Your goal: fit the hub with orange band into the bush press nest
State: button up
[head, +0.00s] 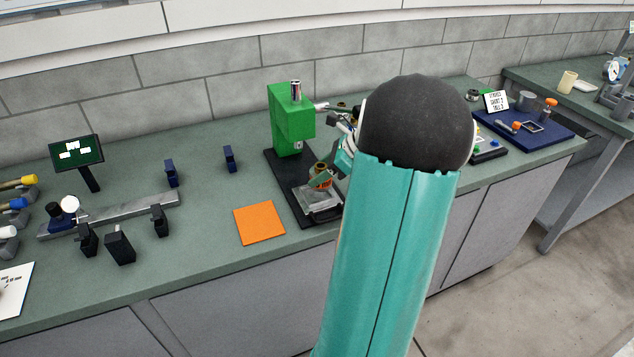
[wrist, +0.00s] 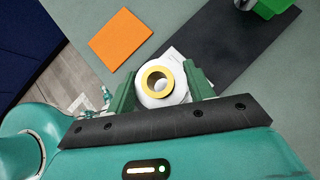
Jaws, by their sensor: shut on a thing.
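A round hub with a bronze-yellow ring top (wrist: 157,70) and a pale lower part sits between the green fingers of my gripper (wrist: 160,86) in the wrist view. My gripper (head: 322,178) is shut on it. In the head view the hub (head: 320,169) looks brownish-orange and is over the pale metal nest plate (head: 303,201) of the green press (head: 292,122). Its band is not clear in the wrist view. The hub and fingers hide the nest opening, so I cannot tell whether the hub is above it or touching it.
An orange square (head: 259,223) lies left of the press base (head: 285,175). Farther left are a metal rail (head: 120,212) with dark blocks and a small green display (head: 77,152). My arm covers the bench right of the press. A blue tray (head: 545,133) stands farther right.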

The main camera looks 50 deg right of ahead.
jog(key=shift+w+f, duration=0.4)
jog(key=shift+w, duration=0.05)
jog(key=shift+w+d+f, duration=0.1)
jog(key=shift+w+f, duration=0.05)
jog(key=shift+f, duration=0.75)
jog(key=shift+w+f, duration=0.1)
jog(key=shift+f, duration=0.8)
jog(key=shift+f, duration=0.15)
jog(key=o, duration=1.5)
jog(key=shift+c, duration=0.2)
